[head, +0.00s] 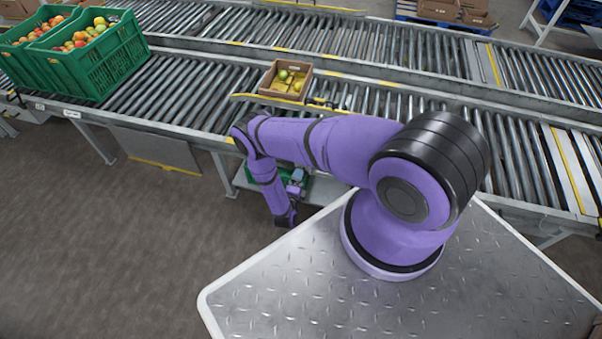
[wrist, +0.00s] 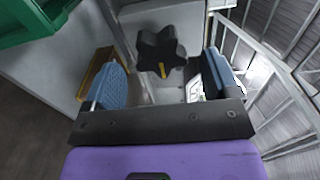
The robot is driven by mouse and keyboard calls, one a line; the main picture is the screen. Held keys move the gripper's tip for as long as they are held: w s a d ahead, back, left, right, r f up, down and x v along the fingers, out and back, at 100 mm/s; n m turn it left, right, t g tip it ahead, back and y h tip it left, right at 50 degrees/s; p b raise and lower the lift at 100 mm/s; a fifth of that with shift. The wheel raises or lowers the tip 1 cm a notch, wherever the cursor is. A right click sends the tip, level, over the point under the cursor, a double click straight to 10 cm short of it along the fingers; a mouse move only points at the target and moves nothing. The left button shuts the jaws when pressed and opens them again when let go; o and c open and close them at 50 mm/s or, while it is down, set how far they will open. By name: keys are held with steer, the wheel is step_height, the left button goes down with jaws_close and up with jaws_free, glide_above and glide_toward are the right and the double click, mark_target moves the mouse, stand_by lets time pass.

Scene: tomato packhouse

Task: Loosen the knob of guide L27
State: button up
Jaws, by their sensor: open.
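A black star-shaped knob (wrist: 161,52) with a yellow mark on its lower edge shows in the wrist view, in front of a grey metal plate. My gripper (wrist: 164,65) is open, with one blue-padded finger to the left of the knob and the other to the right. Gaps show between the knob and both pads, so neither finger appears to touch it. No readable L27 marking shows, so I cannot confirm which guide this knob belongs to. In the head view my arm reaches down beside the conveyor's near edge, and the knob cannot be made out there.
A roller conveyor (head: 190,100) runs across the head view, carrying a cardboard box (head: 268,82) of fruit near a yellow-edged guide rail. Green crates (head: 95,70) of tomatoes stand at the left. In the wrist view a green object (wrist: 30,25) fills the upper left corner. The floor at left is clear.

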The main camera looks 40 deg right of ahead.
steer(key=shift+x, duration=1.95)
steer(key=shift+c, duration=0.2)
steer(key=c, duration=0.8)
